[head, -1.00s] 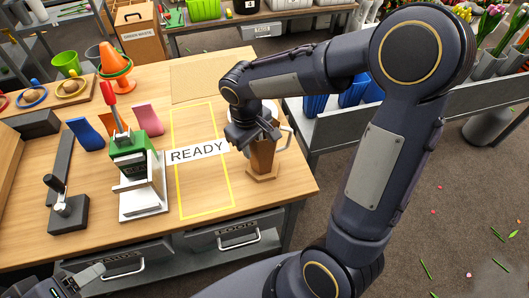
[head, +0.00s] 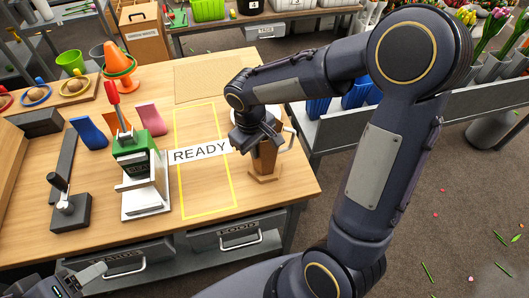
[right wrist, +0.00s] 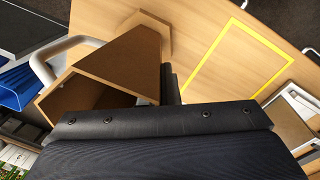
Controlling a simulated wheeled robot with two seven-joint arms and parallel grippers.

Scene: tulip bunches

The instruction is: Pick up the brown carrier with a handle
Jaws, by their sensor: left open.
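The brown carrier (head: 266,158) is a tapered, faceted open cup with a pale handle (head: 288,140) on its right side. It stands upright near the right edge of the wooden table. In the right wrist view the carrier (right wrist: 122,62) shows its open mouth, with the handle (right wrist: 62,52) at left. My right gripper (head: 256,138) is at the carrier's top, on the side away from the handle. Its dark fingers (right wrist: 171,86) show beside the carrier's wall; their gap and any contact are unclear. My left gripper (head: 80,284) is open and empty at the bottom left.
A yellow outline (head: 207,205) with a READY sign (head: 199,152) lies just left of the carrier and is empty. A green-topped press (head: 138,165) stands further left. Blue bins (head: 355,92) are beyond the table's right edge.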

